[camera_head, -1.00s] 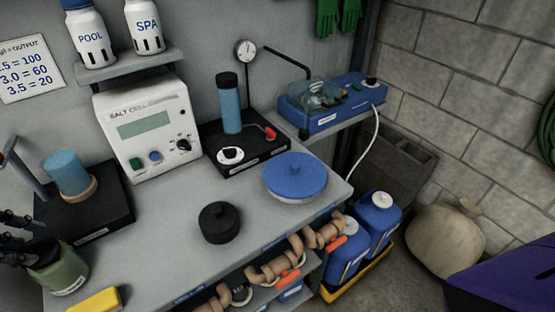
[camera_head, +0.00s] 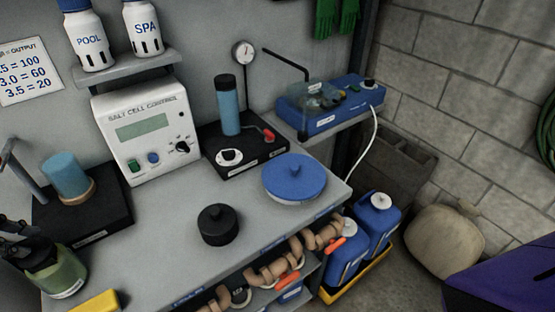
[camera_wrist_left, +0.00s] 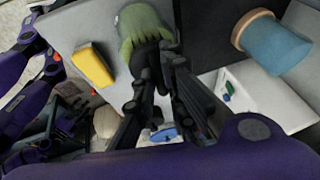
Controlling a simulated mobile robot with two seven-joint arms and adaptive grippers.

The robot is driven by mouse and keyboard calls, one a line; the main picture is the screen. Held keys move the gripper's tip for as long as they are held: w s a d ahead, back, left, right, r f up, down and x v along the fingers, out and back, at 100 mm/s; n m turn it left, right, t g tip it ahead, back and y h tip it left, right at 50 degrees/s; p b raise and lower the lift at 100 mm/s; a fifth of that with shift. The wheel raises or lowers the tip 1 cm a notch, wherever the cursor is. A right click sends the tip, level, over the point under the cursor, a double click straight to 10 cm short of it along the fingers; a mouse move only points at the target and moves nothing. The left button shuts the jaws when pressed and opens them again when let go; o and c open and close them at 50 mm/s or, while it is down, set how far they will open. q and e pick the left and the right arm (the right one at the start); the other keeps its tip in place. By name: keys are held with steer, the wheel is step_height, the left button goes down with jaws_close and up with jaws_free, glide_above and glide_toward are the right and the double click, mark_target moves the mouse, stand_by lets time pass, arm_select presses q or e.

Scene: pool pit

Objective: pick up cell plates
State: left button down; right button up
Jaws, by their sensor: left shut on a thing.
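My left gripper (camera_head: 18,232) is at the left edge of the head view, at the mouth of a green jar (camera_head: 62,275) on the grey bench. In the left wrist view, the black fingers (camera_wrist_left: 158,52) come together over the green jar (camera_wrist_left: 138,20). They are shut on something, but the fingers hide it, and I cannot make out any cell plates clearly. My right gripper is not in view.
A yellow block (camera_head: 95,302) lies beside the jar at the bench's front. A blue cylinder (camera_head: 68,178) stands on a black box behind it. A black lidded pot (camera_head: 219,224) and a blue-lidded dish (camera_head: 294,178) stand farther right. The bench between jar and pot is clear.

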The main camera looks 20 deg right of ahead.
arm_select(q)
step_height(320, 180, up, 17)
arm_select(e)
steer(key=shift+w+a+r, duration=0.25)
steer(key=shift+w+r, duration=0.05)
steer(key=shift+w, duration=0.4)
